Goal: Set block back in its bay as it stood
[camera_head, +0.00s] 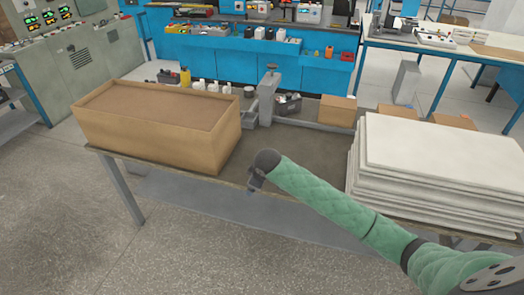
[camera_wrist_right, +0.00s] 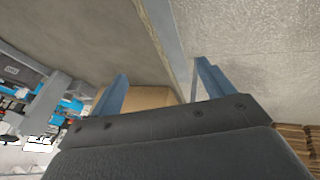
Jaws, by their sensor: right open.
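My right gripper (camera_head: 251,188) hangs over the front edge of the workbench, just right of the large tan box, and looks empty. In the right wrist view its two blue fingers (camera_wrist_right: 161,70) stand wide apart with nothing held between them. A tan surface (camera_wrist_right: 146,99) shows behind the fingers; it looks like the box side, apart from them. I cannot pick out a block or a bay in either view. The large tan box (camera_head: 205,145) stands on the left of the bench with a flat brown top or filling. My left gripper is not in view.
The workbench (camera_head: 300,146) is bare between the box and a stack of white sheets (camera_head: 430,150) on the right. A grey vise (camera_head: 267,97) and a small cardboard box (camera_head: 337,111) stand along the back. Blue cabinets (camera_head: 215,60) are behind.

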